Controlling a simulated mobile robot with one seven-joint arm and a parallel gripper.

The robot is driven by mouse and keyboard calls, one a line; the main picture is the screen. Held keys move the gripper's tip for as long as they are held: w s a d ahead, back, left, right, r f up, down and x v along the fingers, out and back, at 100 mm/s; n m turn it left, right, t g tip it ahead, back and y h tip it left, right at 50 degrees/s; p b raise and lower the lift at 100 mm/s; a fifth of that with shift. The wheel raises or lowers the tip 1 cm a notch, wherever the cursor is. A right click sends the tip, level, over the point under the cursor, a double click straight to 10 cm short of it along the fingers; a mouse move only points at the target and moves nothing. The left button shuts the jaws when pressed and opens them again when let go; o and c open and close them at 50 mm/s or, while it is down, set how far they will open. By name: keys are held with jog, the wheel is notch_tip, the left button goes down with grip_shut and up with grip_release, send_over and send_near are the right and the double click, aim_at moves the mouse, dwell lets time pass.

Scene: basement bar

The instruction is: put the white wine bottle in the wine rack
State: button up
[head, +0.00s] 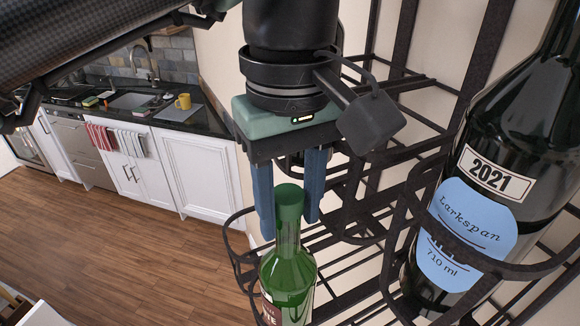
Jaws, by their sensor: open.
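The green glass bottle (287,268) stands upright at the bottom centre of the head view. Its label is cut off by the frame, with only the letters "TE" readable. It appears to be inside a low wire holder of the black metal wine rack (238,262); its base is out of view. My gripper (290,224) points down over the bottle, with its blue fingers apart on either side of the green top and neck. A gap shows at the right finger; contact at the left finger is unclear.
A large dark bottle (462,235) with a blue "Larkspan" label stands in a rack holder at right. Rack bars rise close behind and right of my gripper. A kitchen counter (190,118) with a yellow mug (183,101) is far left. The wooden floor (120,232) at left is open.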

jog(key=shift+r, duration=0.1)
notch_tip(320, 180, up, 12)
jog(key=p, duration=0.7)
